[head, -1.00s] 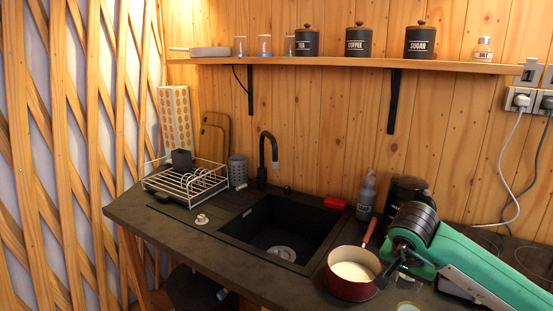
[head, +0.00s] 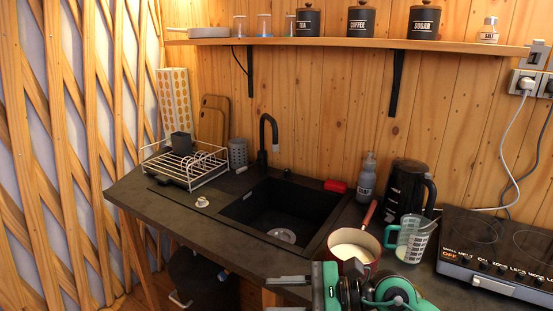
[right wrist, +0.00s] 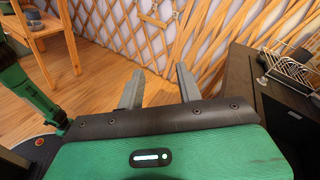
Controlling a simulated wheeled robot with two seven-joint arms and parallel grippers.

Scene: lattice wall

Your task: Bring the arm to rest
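My right gripper (head: 272,295) is at the bottom middle of the head view, at the front edge of the counter, with its fingers pointing left. Its two grey fingers are apart with nothing between them. In the right wrist view the gripper (right wrist: 159,72) is also open and empty, with wooden floor and the lattice wall beyond. The green and black wrist of my right arm (head: 385,292) shows beside it in the head view, below the red pot. My left gripper is not seen in the head view.
A red pot (head: 371,258) with white contents and a measuring cup (head: 410,240) with a green handle stand close behind the right wrist. A hob (head: 500,245), kettle (head: 405,190), soap bottle (head: 367,180), sink (head: 262,213) and dish rack (head: 200,172) line the counter (head: 160,207).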

